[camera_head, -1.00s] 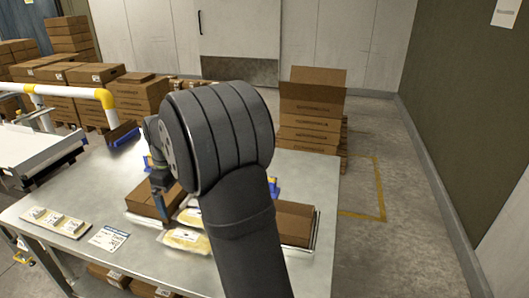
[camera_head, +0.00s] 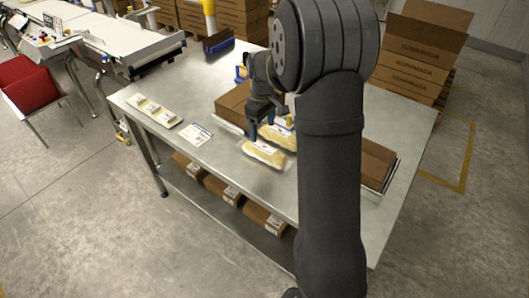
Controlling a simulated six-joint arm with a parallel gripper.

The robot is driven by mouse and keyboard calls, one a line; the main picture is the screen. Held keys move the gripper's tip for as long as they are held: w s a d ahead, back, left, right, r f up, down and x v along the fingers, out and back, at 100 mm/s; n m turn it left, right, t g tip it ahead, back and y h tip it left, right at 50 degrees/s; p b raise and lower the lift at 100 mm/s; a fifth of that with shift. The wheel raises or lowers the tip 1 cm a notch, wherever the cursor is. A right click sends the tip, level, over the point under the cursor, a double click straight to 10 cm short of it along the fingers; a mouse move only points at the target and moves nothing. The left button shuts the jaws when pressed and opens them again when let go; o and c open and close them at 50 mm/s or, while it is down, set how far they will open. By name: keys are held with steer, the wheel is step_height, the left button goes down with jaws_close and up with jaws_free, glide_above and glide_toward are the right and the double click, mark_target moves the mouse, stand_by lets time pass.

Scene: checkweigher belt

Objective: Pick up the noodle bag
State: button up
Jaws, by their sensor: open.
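Two clear bags of pale yellow noodles lie on the metal table. The nearer noodle bag (camera_head: 264,153) lies flat toward the front edge, and the other noodle bag (camera_head: 278,136) lies just behind it. My gripper (camera_head: 271,128) points down over the rear bag with its blue-tipped fingers apart. Nothing shows between the fingers. I cannot tell whether the fingertips touch a bag. My arm hides the area to the right of the bags.
The metal table (camera_head: 225,160) holds an open brown box (camera_head: 233,103) at left of my gripper and another brown box (camera_head: 376,160) at right. A tray of small packs (camera_head: 153,111) and a printed card (camera_head: 196,134) lie at left. A conveyor (camera_head: 140,52) stands beyond.

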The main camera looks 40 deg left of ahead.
mark_target(264, 147)
step_height(264, 147, down, 11)
steer(key=shift+w+d+r, duration=0.1)
steer(key=shift+d+r, duration=0.05)
stand_by(0.4)
steer(key=shift+c, duration=0.3)
steer(key=c, duration=1.2)
steer(key=shift+r, duration=0.15)
